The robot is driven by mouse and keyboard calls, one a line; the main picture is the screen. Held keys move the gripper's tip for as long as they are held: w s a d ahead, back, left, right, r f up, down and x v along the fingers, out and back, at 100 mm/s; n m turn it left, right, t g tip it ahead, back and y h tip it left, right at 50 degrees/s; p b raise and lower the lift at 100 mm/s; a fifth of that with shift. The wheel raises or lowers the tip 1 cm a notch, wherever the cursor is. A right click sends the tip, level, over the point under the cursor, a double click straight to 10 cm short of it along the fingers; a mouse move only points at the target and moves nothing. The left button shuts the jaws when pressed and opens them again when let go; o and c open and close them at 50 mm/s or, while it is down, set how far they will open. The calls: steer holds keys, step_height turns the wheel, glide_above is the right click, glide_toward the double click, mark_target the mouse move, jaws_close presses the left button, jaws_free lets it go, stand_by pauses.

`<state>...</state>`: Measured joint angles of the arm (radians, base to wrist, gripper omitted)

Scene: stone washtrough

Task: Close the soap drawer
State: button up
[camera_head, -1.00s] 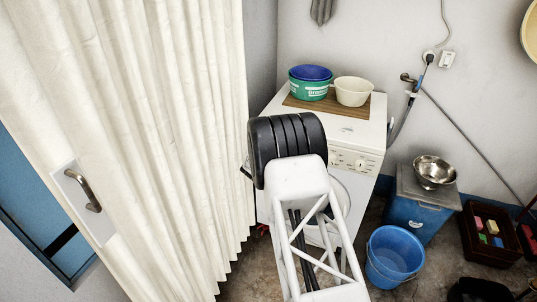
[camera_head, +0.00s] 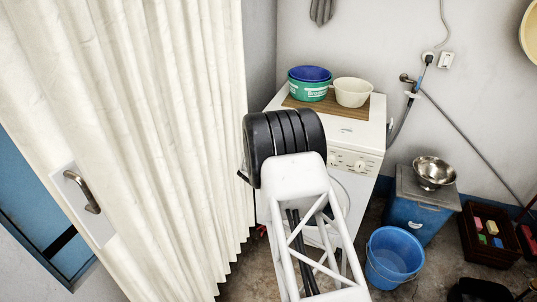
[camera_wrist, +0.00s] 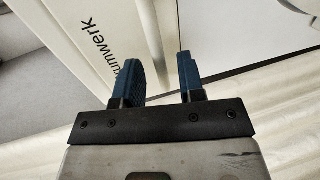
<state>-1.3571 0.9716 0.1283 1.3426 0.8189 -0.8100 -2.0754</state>
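The white washing machine (camera_head: 357,163) stands against the back wall. My arm covers the left part of its front in the head view, where no soap drawer can be made out. In the wrist view my gripper (camera_wrist: 161,68) has two blue fingers, apart with an empty gap between them. Beyond them is a white panel (camera_wrist: 70,30) with dark lettering ending in "umwerk", and a pale raised strip (camera_wrist: 147,25) beside it. I cannot tell whether this strip is the drawer's edge, or whether the fingers touch it. My gripper is hidden in the head view.
A cream pleated curtain (camera_head: 150,130) hangs close on the left. A green tub (camera_head: 308,91) and cream bowl (camera_head: 352,92) sit on the machine. A blue bucket (camera_head: 394,254) and blue box (camera_head: 420,215) stand on the floor at right.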

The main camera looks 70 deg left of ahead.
steer(key=shift+v, duration=2.65)
